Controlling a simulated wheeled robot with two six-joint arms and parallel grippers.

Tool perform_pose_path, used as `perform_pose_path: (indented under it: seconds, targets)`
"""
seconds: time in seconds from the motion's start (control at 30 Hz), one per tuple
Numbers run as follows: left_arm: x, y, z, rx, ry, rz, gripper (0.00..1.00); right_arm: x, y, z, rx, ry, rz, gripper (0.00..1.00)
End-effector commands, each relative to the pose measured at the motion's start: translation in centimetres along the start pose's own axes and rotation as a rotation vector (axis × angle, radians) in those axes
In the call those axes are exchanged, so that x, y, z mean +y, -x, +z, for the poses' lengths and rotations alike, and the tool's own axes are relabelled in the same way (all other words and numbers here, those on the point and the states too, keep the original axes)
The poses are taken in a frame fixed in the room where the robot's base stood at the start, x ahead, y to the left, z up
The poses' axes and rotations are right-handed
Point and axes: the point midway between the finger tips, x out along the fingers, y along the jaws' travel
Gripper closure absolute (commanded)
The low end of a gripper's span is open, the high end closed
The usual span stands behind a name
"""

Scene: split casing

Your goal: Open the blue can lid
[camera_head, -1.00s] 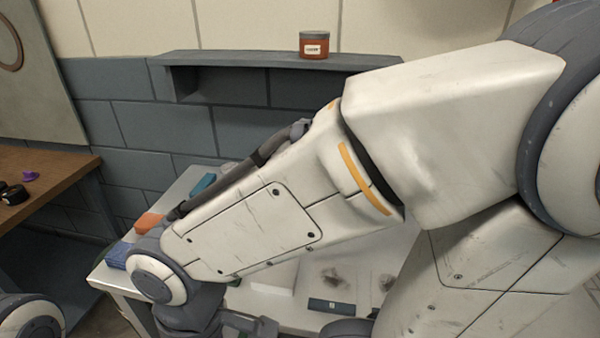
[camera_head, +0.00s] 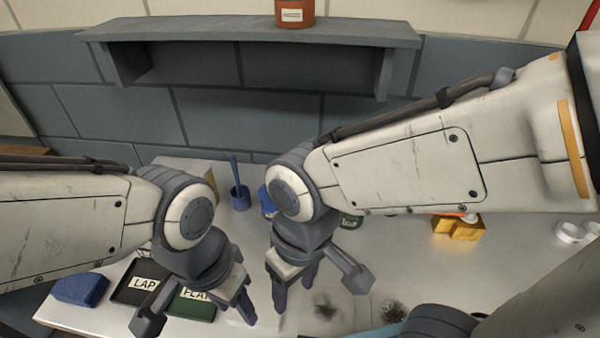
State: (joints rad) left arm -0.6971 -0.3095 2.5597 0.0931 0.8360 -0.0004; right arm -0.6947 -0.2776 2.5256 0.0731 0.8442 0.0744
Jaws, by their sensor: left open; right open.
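A rounded blue object (camera_head: 265,201), possibly the blue can, shows at the back of the white table. My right wrist covers most of it, so its lid cannot be made out. My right gripper (camera_head: 293,286) points down over the table in front of it, open and empty. My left gripper (camera_head: 238,304) also points down, open, above the table just left of the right gripper. Neither gripper visibly touches the blue object.
A blue cup (camera_head: 240,199) with a stick stands at the back. A green container (camera_head: 351,221) is partly hidden.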

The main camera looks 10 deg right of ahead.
Motion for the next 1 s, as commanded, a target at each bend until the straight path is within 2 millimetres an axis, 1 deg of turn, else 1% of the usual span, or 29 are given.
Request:
perform_pose_path:
  seconds: [0.03, 0.07, 0.17, 0.3, 0.37, 0.4, 0.5, 0.6, 0.7, 0.8, 0.87, 1.0]
  targets:
    - [0.1, 0.8, 0.0, 0.000, 0.000, 0.000, 0.50, 0.2, 0.9, -1.1, -0.007, -0.055, 0.016, 0.41]
    - [0.1, 1.1, 0.0, 0.000, 0.000, 0.000, 0.50, 0.4, 1.3, -1.9, -0.010, -0.103, 0.027, 0.41]
    - [0.2, 2.5, -0.1, 0.000, 0.000, 0.000, 0.50, 1.2, 2.9, -5.4, -0.016, -0.309, 0.085, 0.41]
    - [0.3, 4.6, -0.2, 0.000, 0.001, 0.000, 0.50, 3.0, 4.5, -11.3, 0.010, -0.675, 0.192, 0.41]
    - [0.4, 5.4, -0.3, 0.000, 0.001, 0.000, 0.50, 3.8, 4.9, -13.8, 0.036, -0.834, 0.237, 0.41]
    - [0.4, 6.0, -0.3, 0.000, 0.001, 0.000, 0.50, 4.4, 5.1, -15.4, 0.059, -0.937, 0.266, 0.41]
    - [0.5, 7.1, -0.4, 0.000, 0.001, 0.000, 0.50, 5.8, 5.2, -18.9, 0.125, -1.177, 0.328, 0.41]
    - [0.6, 8.0, -0.4, 0.000, 0.001, 0.000, 0.50, 7.1, 5.0, -21.7, 0.196, -1.372, 0.371, 0.41]
    - [0.6, 8.5, -0.4, 0.000, 0.001, 0.000, 0.50, 8.0, 4.7, -23.6, 0.257, -1.510, 0.395, 0.41]
    - [0.6, 8.8, -0.5, 0.000, 0.001, 0.000, 0.50, 8.5, 4.4, -24.6, 0.295, -1.592, 0.408, 0.41]
    - [0.6, 8.8, -0.5, 0.000, 0.001, 0.000, 0.50, 8.8, 4.2, -24.8, 0.307, -1.619, 0.411, 0.41]
    - [0.7, 9.2, -0.5, 0.000, 0.001, 0.000, 0.50, 9.4, 3.1, -24.8, 0.314, -1.636, 0.415, 0.41]
